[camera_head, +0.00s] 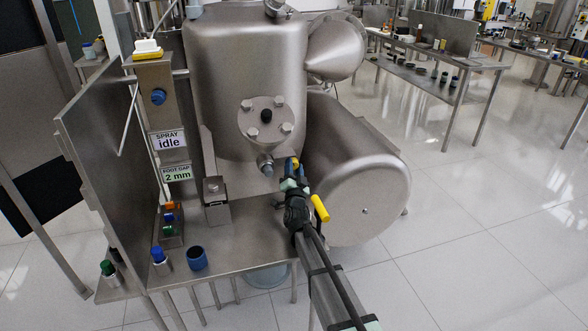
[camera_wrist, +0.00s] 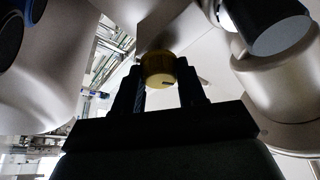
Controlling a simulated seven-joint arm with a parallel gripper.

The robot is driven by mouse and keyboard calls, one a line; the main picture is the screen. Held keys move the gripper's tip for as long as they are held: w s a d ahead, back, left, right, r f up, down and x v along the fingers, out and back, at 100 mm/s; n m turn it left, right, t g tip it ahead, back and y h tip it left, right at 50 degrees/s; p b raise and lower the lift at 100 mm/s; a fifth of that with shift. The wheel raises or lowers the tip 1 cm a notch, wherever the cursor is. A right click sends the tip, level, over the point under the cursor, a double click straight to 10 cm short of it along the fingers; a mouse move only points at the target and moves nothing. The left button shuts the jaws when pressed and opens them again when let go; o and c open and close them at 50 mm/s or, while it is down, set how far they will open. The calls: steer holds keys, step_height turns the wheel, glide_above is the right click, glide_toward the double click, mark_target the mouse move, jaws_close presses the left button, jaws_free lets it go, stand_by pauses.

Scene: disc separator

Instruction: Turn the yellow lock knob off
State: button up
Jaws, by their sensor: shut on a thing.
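The yellow lock knob (camera_wrist: 158,70) is a short round cap in the wrist view, with a small dark mark on its face. My gripper (camera_wrist: 162,85) has one dark finger on each side of it and is shut on it. In the head view, my gripper (camera_head: 292,180) reaches up to the front of the steel machine (camera_head: 245,60), just right of a spout. Only a small bit of yellow (camera_head: 295,163) shows at the fingertips there, the rest being hidden by my gripper.
A yellow cylinder (camera_head: 320,208) sticks out just right of my gripper. A large steel drum (camera_head: 360,195) stands close on the right. Open floor lies to the right.

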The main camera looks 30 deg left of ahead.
steer(key=o, duration=1)
steer(key=shift+o, duration=0.2)
steer(key=shift+s, duration=0.1)
steer(key=v, duration=0.7)
steer(key=shift+d, duration=0.15)
